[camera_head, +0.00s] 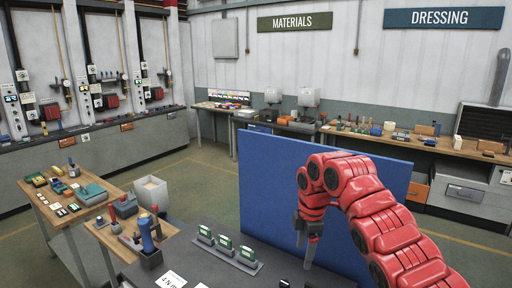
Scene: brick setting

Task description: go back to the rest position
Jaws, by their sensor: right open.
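My right arm is red and comes in from the lower right. It arches up over the right side of the dark table (205,272), in front of the blue panel (262,185). My right gripper (310,262) points down at the table's far right part and is open. I see nothing between its fingers. Its tips are small and partly dark against the tabletop. My left gripper is not in view.
Several green-and-white blocks (226,244) stand in a row on the dark table, left of my right gripper. A blue-handled tool (146,232) stands in a dark holder at the table's left. A wooden workbench (38,207) with tools stands at the left, beside a white bin (151,193).

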